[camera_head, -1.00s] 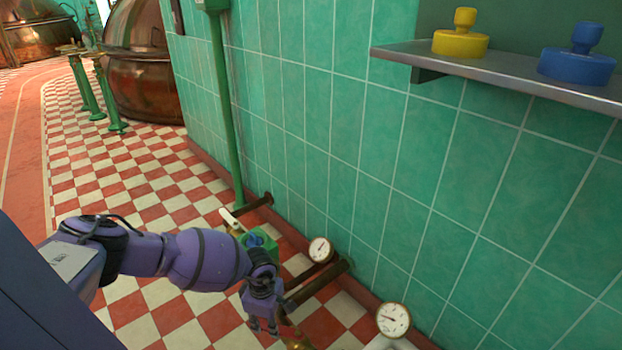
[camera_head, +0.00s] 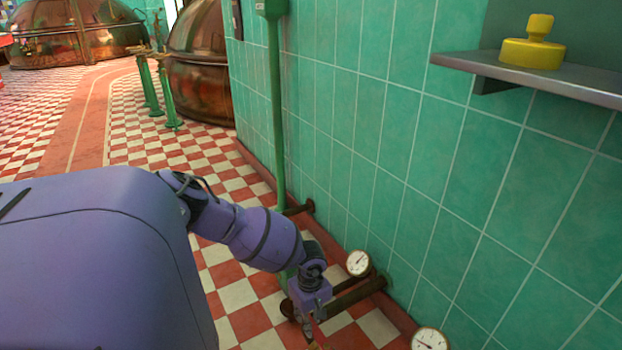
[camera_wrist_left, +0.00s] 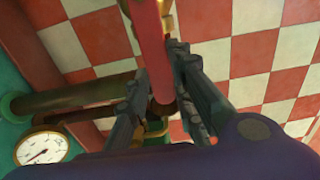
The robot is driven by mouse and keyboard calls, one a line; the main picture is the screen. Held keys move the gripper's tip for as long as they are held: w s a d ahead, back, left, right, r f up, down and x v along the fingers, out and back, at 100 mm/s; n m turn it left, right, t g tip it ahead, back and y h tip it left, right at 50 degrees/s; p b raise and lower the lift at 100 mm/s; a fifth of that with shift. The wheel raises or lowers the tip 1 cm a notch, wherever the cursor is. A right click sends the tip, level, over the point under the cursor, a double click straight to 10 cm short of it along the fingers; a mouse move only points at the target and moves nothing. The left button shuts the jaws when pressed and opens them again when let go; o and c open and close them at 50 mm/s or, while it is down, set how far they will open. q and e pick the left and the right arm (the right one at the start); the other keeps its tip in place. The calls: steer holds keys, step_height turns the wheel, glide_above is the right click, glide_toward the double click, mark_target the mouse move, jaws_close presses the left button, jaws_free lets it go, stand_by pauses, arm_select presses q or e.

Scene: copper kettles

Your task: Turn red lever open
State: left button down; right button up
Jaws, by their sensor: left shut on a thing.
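The red lever (camera_wrist_left: 153,45) shows in the left wrist view as a long red bar running from the top edge down between my fingers. My left gripper (camera_wrist_left: 172,62) is shut on it, one dark finger on each side. In the head view my left gripper (camera_head: 313,338) is low, near the bottom edge, beside the brown pipes (camera_head: 352,297). Brass parts (camera_wrist_left: 168,20) show beside the lever at the top of the wrist view. My right gripper is in no view.
A round gauge (camera_head: 358,263) stands by the pipes and another (camera_head: 429,341) is at the bottom edge. The green tiled wall (camera_head: 400,150) rises on the right, with a shelf (camera_head: 560,82) holding a yellow knobbed object (camera_head: 533,48). Checkered floor (camera_head: 232,297) lies open to the left.

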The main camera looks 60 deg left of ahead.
arm_select(q)
steer(key=shift+w+d, duration=0.1)
steer(key=shift+w, duration=0.05)
steer(key=c, duration=1.5)
jaws_free()
steer(key=shift+r, duration=0.4)
step_height(320, 180, up, 11)
steer(key=shift+r, duration=0.15)
